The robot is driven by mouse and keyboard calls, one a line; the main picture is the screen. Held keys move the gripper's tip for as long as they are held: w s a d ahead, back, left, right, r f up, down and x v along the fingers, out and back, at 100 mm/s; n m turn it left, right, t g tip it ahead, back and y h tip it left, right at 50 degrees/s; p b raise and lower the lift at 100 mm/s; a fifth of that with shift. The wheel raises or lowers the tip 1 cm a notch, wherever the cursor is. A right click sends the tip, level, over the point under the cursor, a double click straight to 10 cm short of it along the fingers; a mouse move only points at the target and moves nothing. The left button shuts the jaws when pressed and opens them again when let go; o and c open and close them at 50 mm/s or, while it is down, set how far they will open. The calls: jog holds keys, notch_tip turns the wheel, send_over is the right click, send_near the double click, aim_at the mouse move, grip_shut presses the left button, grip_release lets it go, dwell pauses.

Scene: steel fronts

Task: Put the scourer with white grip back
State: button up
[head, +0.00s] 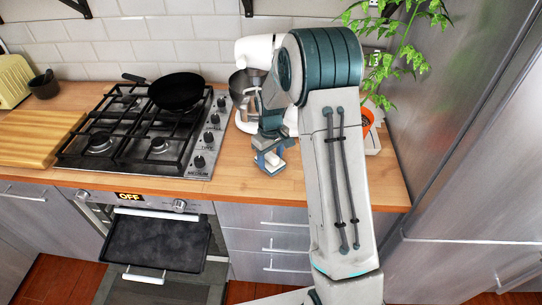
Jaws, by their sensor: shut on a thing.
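My gripper (270,160) is low over the wooden counter, just right of the hob, pointing down. It is shut on a small blue and white thing (272,161), which I take to be the scourer with white grip. The fingers hide part of it, and it is too small to make out its shape. I cannot tell whether it touches the counter. No other scourer and no holder for one can be made out.
A white stand mixer (241,83) stands behind my gripper, partly hidden by my arm. The gas hob (97,143) with a black pan (177,92) is to the left. The oven door is open, with a dark tray (155,243). A potted plant (368,118) is right.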

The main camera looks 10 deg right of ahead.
aim_at(271, 153)
jog(key=o, duration=0.9)
notch_tip(271, 153, up, 12)
jog(key=b, duration=0.1)
jog(key=s+r+m+t, duration=0.1)
jog(key=s+r, duration=0.3)
jog(key=s, duration=0.3)
jog(key=s+r+m+t, duration=0.1)
jog(key=s+r+m, duration=0.1)
jog(key=s+r, duration=0.35)
jog(key=shift+s+f+m+t, duration=0.25)
jog(key=shift+s+f+m, duration=0.2)
jog(key=shift+s, duration=2.1)
jog(key=shift+s+f+m+t, duration=0.3)
jog(key=shift+s+f+m, duration=0.1)
jog(key=shift+s, duration=2.2)
jog(key=shift+s+f+m+t, duration=0.25)
jog(key=shift+s+f+m, duration=0.15)
jog(key=shift+s, duration=2.15)
